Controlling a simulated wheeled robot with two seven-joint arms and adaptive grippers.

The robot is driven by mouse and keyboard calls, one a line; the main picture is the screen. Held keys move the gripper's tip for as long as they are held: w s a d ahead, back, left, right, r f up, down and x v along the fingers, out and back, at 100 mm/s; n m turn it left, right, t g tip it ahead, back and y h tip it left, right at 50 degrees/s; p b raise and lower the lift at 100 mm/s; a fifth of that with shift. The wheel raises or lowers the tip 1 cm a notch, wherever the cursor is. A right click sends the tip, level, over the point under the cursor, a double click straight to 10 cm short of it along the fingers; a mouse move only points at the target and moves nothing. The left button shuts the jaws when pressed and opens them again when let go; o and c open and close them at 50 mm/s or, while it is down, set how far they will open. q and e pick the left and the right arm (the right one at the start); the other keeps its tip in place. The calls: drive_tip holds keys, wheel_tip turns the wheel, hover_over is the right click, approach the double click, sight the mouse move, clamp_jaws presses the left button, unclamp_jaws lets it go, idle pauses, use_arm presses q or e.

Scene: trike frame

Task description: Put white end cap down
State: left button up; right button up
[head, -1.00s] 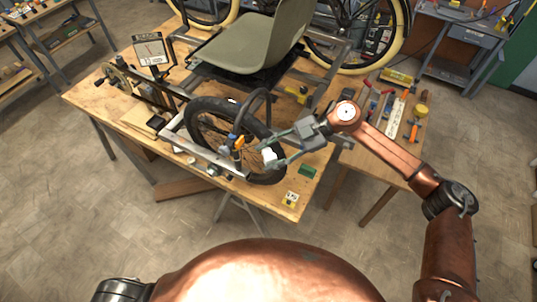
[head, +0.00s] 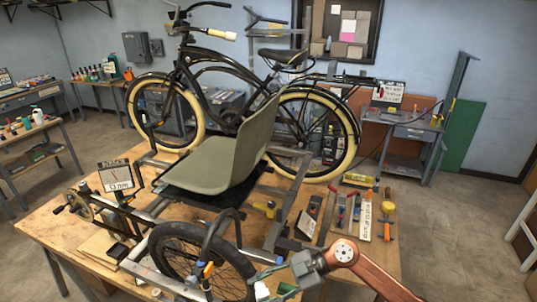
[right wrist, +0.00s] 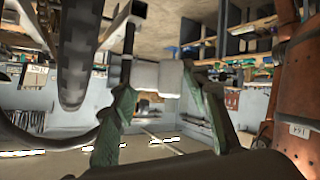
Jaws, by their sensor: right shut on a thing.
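The white end cap (right wrist: 158,77) shows in the right wrist view as a pale cylinder between the two green fingers of my right gripper (right wrist: 165,95). The gripper is shut on it. In the head view my right gripper (head: 270,281) is low in the picture, just right of the trike's black wheel (head: 185,262). The white end cap (head: 262,291) shows at its fingertips near the bottom edge. I cannot tell from these views whether the cap touches anything else. My left gripper is not in view.
The trike frame with its green-grey seat (head: 228,150) stands on the wooden workbench (head: 50,232). A bicycle (head: 245,95) stands behind. A small display (head: 117,176) is at the left.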

drive_tip(key=d+f+m+t+h+b, duration=0.1)
drive_tip(key=d+f+m+t+h, duration=0.1)
drive_tip(key=d, duration=0.5)
drive_tip(key=d+f+m+t+h+b, duration=0.1)
drive_tip(key=d+f+m+t+h, duration=0.1)
drive_tip(key=d+f+m+t, duration=0.2)
drive_tip(key=d+f+m+t+h+b, duration=0.2)
drive_tip(key=d+f+m+t, duration=0.2)
drive_tip(key=d, duration=0.8)
drive_tip(key=m+t, duration=0.2)
drive_tip(key=m, duration=0.2)
drive_tip(key=shift+s+d+t, duration=0.15)
drive_tip(key=shift+s+t, duration=0.15)
drive_tip(key=shift+t, duration=0.1)
drive_tip(key=shift+f, duration=0.15)
